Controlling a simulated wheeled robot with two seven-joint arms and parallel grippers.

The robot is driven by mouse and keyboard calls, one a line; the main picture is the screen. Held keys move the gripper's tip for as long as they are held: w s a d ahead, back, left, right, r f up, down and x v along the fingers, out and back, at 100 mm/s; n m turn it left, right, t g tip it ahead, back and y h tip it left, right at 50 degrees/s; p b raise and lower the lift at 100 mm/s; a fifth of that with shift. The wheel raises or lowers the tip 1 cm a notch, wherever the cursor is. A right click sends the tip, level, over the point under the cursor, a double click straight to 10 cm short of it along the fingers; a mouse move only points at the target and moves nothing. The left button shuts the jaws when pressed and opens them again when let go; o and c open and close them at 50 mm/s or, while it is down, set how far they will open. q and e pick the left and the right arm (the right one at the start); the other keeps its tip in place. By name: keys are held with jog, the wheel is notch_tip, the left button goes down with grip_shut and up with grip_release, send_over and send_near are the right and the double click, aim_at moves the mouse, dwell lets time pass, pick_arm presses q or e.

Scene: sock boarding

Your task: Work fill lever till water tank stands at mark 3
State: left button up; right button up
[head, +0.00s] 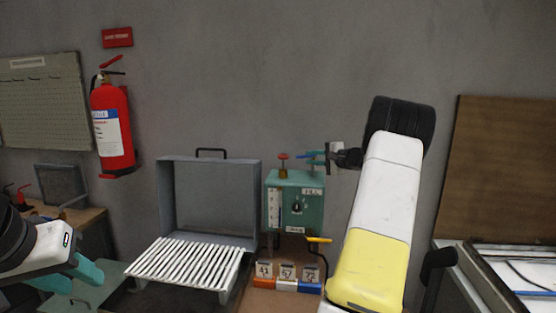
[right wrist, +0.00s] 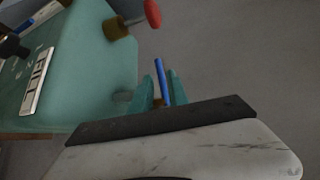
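The water tank (head: 312,213) is a green box at the centre of the head view, with a pale gauge strip (head: 274,209) on its front left. The water level against the marks is too small to read. The blue fill lever (right wrist: 161,78) points up between the teal fingers of my right gripper (right wrist: 162,88). The fingers are close around the lever; whether they clamp it is unclear. In the head view the right gripper is at the tank's upper right, partly hidden. My left gripper (head: 74,276) is open and empty at the lower left.
A red knob (head: 283,156) tops the tank; a yellow lever (head: 318,239) juts out below it. Numbered tags (head: 286,271) stand in front. An open grey box (head: 208,200) with a white slatted rack (head: 184,263) is left of the tank. A fire extinguisher (head: 112,128) hangs on the wall.

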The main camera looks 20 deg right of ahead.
aim_at(303, 157)
jog(key=x, duration=0.5)
jog(key=shift+w+a, duration=0.2)
jog(key=shift+w, duration=0.1)
grip_shut()
dwell(1.1)
